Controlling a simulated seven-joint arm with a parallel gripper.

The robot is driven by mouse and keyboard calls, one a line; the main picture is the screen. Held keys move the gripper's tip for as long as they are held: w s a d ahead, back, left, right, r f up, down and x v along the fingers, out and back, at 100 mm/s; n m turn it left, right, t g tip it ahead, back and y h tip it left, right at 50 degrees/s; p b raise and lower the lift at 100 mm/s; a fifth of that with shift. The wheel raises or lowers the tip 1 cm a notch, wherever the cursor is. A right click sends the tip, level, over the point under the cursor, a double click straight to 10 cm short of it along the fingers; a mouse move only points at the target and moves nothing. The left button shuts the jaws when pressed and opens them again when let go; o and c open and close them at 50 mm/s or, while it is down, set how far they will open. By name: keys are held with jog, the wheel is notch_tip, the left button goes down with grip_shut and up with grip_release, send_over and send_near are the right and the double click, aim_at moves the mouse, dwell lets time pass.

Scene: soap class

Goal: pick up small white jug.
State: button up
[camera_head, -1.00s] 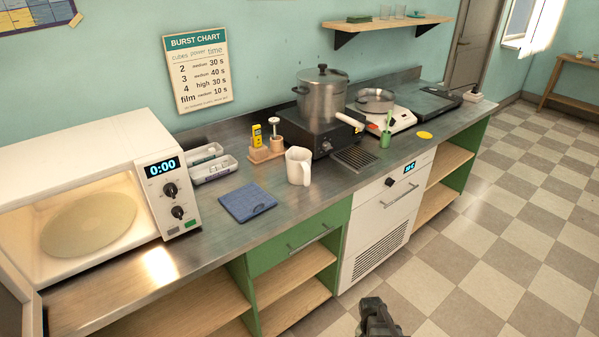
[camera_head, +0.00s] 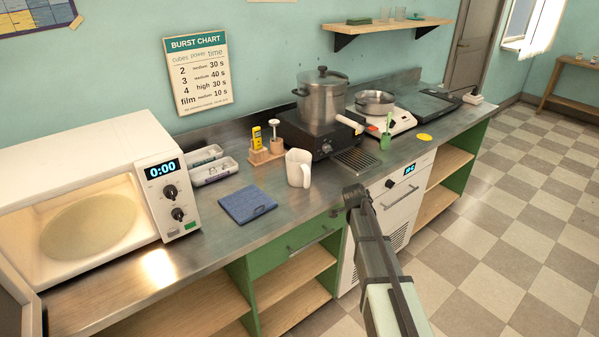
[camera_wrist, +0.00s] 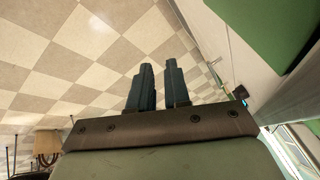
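The small white jug (camera_head: 298,169) stands upright on the metal counter in the head view, between the blue cloth and the pot on its heater. My gripper (camera_head: 352,195) is at the end of my arm, in front of the counter's front edge, lower and to the right of the jug and apart from it. In the wrist view the two dark fingers of my gripper (camera_wrist: 161,75) stand apart with a narrow gap. Floor shows between them and nothing is held. The jug does not show in the wrist view.
A folded blue cloth (camera_head: 246,203) lies left of the jug. A wooden holder (camera_head: 266,154) stands behind it. An open microwave (camera_head: 165,190) fills the left end.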

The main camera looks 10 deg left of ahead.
jog(key=w+a+r+m, duration=0.1)
jog(key=w+r, duration=0.2)
jog(key=r, duration=0.2)
jog(key=w+a+r+m+t, duration=0.1)
jog(key=w+a+r, duration=0.1)
jog(key=r, duration=0.4)
jog(key=w+a+r+m+t, duration=0.1)
jog(key=w+r+m, duration=0.1)
jog(key=r, duration=0.3)
jog(key=shift+w+a+r, duration=0.15)
jog(key=shift+w+r, duration=0.25)
jog(key=shift+w, duration=0.4)
jog(key=a+r+m+g+y, duration=0.25)
jog(key=a+r, duration=0.35)
jog(key=a, duration=0.6)
jog(key=g, duration=0.4)
send_near(294, 176)
jog(key=shift+m+t+y, duration=0.25)
jog(key=shift+m, duration=0.1)
jog(key=f, duration=0.7)
jog(key=shift+d+f, duration=0.15)
jog(key=shift+d, duration=0.1)
grip_shut()
